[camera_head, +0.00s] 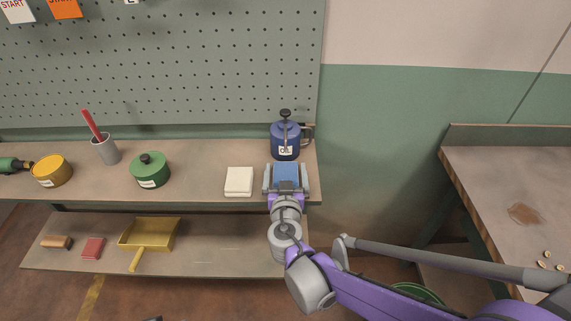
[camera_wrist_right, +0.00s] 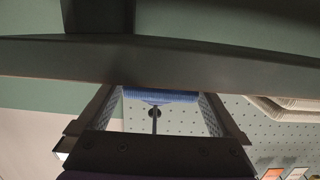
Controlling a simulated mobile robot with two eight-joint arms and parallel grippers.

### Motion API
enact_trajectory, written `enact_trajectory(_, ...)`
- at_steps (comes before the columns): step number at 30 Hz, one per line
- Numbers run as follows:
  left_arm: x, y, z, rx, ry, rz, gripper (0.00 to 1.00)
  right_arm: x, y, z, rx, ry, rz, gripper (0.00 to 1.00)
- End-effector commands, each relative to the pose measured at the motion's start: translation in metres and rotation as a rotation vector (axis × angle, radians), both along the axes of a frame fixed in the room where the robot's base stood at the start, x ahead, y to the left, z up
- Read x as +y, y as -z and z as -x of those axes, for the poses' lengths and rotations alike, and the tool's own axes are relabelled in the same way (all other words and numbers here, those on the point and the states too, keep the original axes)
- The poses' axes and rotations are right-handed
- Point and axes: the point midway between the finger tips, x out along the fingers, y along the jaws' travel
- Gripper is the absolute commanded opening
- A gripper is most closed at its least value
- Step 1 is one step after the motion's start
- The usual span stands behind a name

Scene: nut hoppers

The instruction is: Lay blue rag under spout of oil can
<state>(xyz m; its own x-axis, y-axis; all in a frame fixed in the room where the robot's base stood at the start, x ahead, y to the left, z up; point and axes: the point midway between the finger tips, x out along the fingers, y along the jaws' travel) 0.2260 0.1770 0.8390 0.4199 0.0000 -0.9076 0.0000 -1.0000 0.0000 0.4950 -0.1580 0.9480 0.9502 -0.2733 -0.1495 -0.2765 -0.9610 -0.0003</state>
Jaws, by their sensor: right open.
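The blue oil can (camera_head: 285,142), with a white label, stands upright near the right end of the bench, its thin spout toward the front. The folded blue rag (camera_head: 286,171) lies at the bench's front edge, just in front of the can. My right gripper (camera_head: 286,178) is open, with its fingers on either side of the rag. In the right wrist view the ridged blue edge of the rag (camera_wrist_right: 160,96) shows between the two fingers. I cannot tell whether the fingers touch it. My left gripper does not show clearly.
A white folded cloth (camera_head: 239,181) lies left of the rag. A green pot (camera_head: 149,171), grey cup (camera_head: 105,149) and yellow tin (camera_head: 51,170) stand farther left. A yellow dustpan (camera_head: 151,234) is on the lower shelf. Another table (camera_head: 500,170) stands at right, past a gap.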

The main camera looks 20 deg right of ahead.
Motion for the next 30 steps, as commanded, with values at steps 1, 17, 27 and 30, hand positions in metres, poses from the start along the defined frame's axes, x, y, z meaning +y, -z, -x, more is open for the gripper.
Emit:
enact_trajectory(1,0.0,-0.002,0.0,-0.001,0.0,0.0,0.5,0.004,-0.003,0.012,0.0,-0.003,-0.001,1.0)
enact_trajectory(17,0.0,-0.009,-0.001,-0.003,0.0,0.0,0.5,0.024,-0.013,0.084,0.0,-0.001,0.0,1.0)
enact_trajectory(27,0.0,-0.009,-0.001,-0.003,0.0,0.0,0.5,0.024,-0.013,0.084,0.0,0.0,0.0,1.0)
enact_trajectory(30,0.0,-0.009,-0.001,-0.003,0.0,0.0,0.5,0.024,-0.013,0.084,0.0,0.0,0.0,1.0)
